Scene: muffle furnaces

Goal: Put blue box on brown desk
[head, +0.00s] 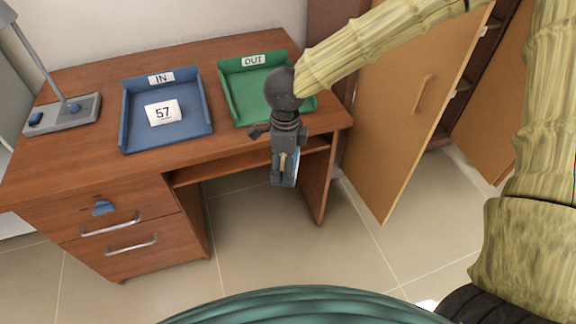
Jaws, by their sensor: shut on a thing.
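The brown desk (60,165) stands at the left and centre of the head view, with its top mostly clear at the front. My gripper (284,182) points down in front of the desk's right front edge, beside the open knee space. It is shut on a light blue thing, likely the blue box (295,167). Only a narrow strip of this thing shows past the fingers; the gripper hides the rest, so its full shape cannot be told.
On the desk are a blue IN tray (125,115) with a card marked 57 (163,113), a green OUT tray (228,92) and a grey lamp (60,110). An open wooden cabinet door (400,130) stands right of the desk. Tiled floor is clear in front.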

